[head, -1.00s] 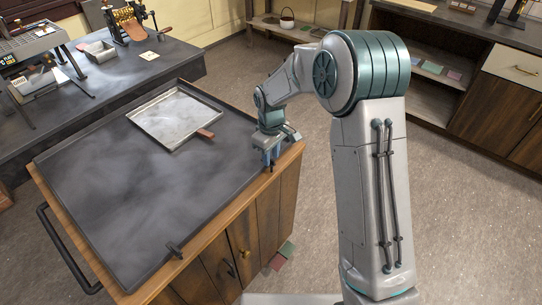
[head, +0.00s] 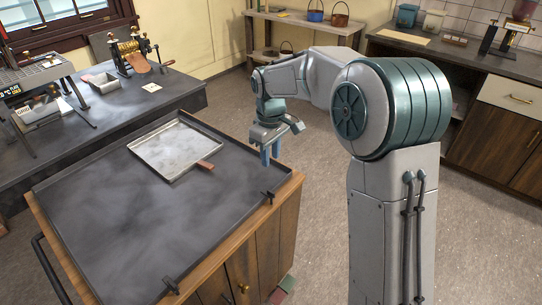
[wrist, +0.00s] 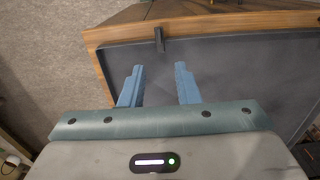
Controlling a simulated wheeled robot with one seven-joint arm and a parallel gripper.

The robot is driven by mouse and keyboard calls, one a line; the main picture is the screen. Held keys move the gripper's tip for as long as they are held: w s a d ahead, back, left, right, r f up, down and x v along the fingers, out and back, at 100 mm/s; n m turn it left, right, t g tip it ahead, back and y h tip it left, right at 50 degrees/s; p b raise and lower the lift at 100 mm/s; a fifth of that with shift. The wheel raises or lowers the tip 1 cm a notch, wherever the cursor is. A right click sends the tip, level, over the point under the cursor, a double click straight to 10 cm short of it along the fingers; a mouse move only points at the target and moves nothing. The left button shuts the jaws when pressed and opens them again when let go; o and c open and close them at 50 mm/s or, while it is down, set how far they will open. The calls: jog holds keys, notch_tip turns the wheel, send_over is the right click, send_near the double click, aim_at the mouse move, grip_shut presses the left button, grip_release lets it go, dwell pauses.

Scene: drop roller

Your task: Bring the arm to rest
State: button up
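My gripper (head: 270,156) hangs from my bent arm above the right end of the dark-topped work table. In the wrist view its two blue fingers (wrist: 160,85) stand apart with nothing between them. Beyond the fingertips lie the edge of the dark table top (wrist: 230,60) and a small black clip on its wooden rim. My gripper touches nothing that I can see.
The wooden table (head: 110,235) carries a metal tray (head: 165,150) with a reddish-brown tab at its corner. Two black clips (head: 268,197) sit on its front edge. A bench with machines (head: 130,55) stands behind left, a counter (head: 470,60) right. Open floor lies between.

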jog(key=s+d+r+m+t, duration=0.2)
jog(key=s+d+r+m, duration=0.35)
jog(key=s+d, duration=0.6)
jog(key=s+d+f+m, duration=0.1)
jog(key=s+d+m, duration=0.1)
jog(key=s, duration=0.5)
jog(key=s+d+m, duration=0.2)
jog(key=s+m, duration=0.1)
jog(key=s, duration=0.4)
jog(key=shift+d+f+t, duration=0.25)
jog(key=shift+f+t, duration=0.1)
jog(key=shift+t, duration=0.05)
